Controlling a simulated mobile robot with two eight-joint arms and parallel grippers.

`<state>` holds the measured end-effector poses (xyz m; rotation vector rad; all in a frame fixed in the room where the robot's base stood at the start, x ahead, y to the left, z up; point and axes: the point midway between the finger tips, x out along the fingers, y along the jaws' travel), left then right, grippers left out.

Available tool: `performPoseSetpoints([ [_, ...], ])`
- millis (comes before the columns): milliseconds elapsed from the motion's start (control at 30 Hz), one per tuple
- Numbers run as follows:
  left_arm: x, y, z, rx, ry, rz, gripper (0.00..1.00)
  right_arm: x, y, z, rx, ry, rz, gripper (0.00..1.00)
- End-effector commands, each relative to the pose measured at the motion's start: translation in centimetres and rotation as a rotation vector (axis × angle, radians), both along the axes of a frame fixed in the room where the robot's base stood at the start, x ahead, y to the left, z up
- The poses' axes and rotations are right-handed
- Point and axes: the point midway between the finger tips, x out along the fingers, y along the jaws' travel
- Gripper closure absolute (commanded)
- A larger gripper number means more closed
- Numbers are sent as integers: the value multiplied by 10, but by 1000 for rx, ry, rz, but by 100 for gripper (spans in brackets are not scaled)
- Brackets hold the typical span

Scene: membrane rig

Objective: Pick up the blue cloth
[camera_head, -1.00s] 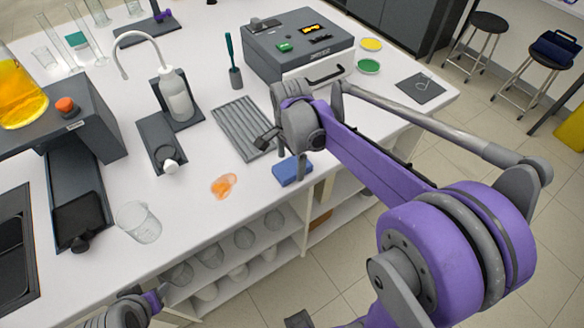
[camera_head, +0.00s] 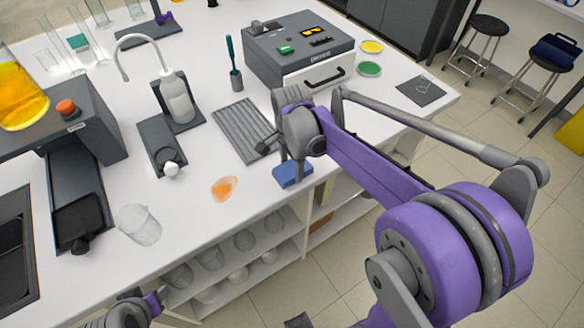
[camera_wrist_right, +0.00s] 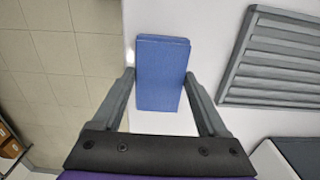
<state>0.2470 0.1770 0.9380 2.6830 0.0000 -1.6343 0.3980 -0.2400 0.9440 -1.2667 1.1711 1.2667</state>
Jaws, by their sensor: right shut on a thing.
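The blue cloth (camera_head: 292,175) is a small folded block at the front edge of the white bench; it also shows in the right wrist view (camera_wrist_right: 162,75). My right gripper (camera_head: 291,168) reaches down onto it from above. In the right wrist view my right gripper (camera_wrist_right: 159,76) has one finger against each side of the cloth and is shut on it. The cloth looks to be at the bench top; I cannot tell any gap beneath it. My left gripper (camera_head: 157,300) is only partly seen at the bottom left, below the bench edge; its fingers are unclear.
An orange spill (camera_head: 224,188) lies left of the cloth. A grey ribbed tray (camera_head: 240,130) lies behind it. A grey machine (camera_head: 300,52) stands at the back. Shelves with glassware are under the bench.

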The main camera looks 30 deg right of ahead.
Motion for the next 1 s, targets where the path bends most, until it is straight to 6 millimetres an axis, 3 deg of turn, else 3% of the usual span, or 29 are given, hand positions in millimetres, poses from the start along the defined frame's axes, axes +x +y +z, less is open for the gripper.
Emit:
performPoseSetpoints([
  [167,0,0,1,0,-1,0,50,0,0,12,0,0,0,78],
  [600,3,0,7,0,-5,0,50,0,0,89,0,0,0,78],
  [1000,3,0,8,0,-5,0,50,0,0,100,0,0,0,78],
])
